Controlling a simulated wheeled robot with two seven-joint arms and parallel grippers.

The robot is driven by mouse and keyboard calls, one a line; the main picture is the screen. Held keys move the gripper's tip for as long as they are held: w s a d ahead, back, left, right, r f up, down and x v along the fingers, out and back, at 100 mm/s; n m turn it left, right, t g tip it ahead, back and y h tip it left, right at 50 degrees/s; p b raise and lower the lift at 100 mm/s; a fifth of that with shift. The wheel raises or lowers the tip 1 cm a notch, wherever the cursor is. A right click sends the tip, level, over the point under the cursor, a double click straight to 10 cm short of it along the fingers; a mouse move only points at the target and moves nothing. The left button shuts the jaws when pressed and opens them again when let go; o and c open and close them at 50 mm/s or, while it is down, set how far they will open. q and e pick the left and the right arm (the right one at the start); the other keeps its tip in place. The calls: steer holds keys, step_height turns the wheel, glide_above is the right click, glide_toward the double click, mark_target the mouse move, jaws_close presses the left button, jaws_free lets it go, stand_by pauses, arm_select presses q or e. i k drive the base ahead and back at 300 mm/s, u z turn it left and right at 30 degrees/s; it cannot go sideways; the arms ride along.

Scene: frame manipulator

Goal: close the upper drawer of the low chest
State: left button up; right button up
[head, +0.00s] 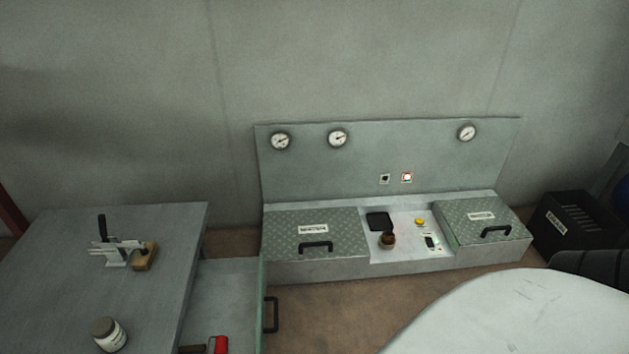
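The low chest (60,265) is at the left in the head view, with a flat grey top. A drawer (225,285) stands open out of its right side. The drawer's front panel (262,300) is seen nearly edge-on and carries a black bar handle (272,314) facing right. A red item (220,345) lies inside the drawer at the bottom edge of the picture. The lower part of the chest is cut off, so I cannot tell whether another drawer is below. Neither of my grippers is in view.
A toggle clamp (117,252), a wooden block (146,257) and a jar (109,334) are on the chest top. A grey console (315,270) stands by the wall. A pale rounded surface (520,315) fills the lower right. Brown floor (340,310) is clear right of the handle.

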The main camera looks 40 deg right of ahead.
mark_target(228, 297)
steer(key=z, duration=0.75)
steer(key=k, duration=1)
steer(key=z, duration=0.25)
steer(key=i, duration=0.7)
steer(key=u, duration=0.15)
steer(key=k, duration=0.3)
steer(key=z, duration=0.6)
steer(key=i, duration=0.9)
steer(key=u, duration=0.95)
steer(key=i, duration=0.3)
steer(key=u, duration=0.3)
